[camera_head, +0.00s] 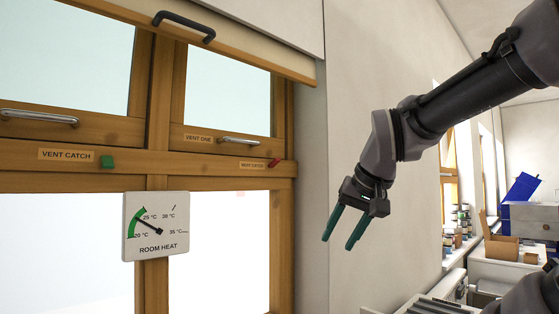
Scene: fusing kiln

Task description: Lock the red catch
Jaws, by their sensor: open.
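The red catch (274,162) is a small red piece at the right end of the window's wooden crossbar. It looks tilted, its upper end to the right. A small label (252,166) sits just left of it, too small to read surely. My gripper (340,242) hangs to the right of the window and lower than the catch, in front of the white wall. Its two teal fingers are apart, point down and left, and hold nothing. It is clear of the catch.
A green catch (107,161) sits on the left crossbar beside a "VENT CATCH" label (66,155). A room heat dial (156,227) hangs on the middle post. A cluttered bench with a cardboard box (502,247) stands at the right.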

